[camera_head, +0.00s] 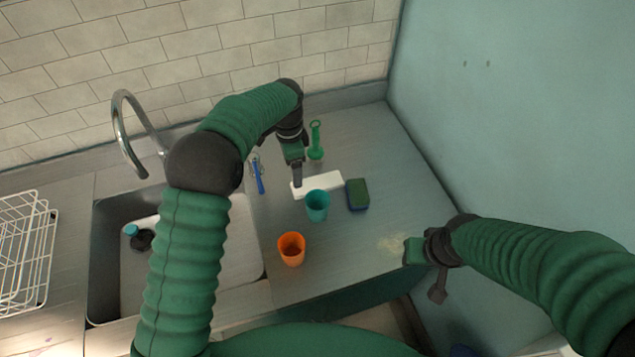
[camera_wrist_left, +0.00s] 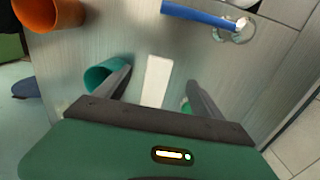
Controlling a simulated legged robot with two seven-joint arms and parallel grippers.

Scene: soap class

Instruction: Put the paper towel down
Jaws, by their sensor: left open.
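The paper towel appears as a white, flat, rectangular piece (camera_head: 325,183) lying on the metal counter, behind the teal cup. In the left wrist view the white piece (camera_wrist_left: 157,78) shows between the two fingers. My left gripper (camera_head: 297,183) points down at its left end, with the fingers apart. The wrist view shows the left gripper (camera_wrist_left: 160,82) open; whether a finger touches the white piece cannot be told. My right gripper (camera_head: 415,252) is over the counter's right front edge, away from the towel; its jaws are not clear.
A teal cup (camera_head: 317,207) stands close in front of the towel, an orange cup (camera_head: 291,250) nearer. The sink (camera_head: 110,290) is left. The counter's right side is mostly clear.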

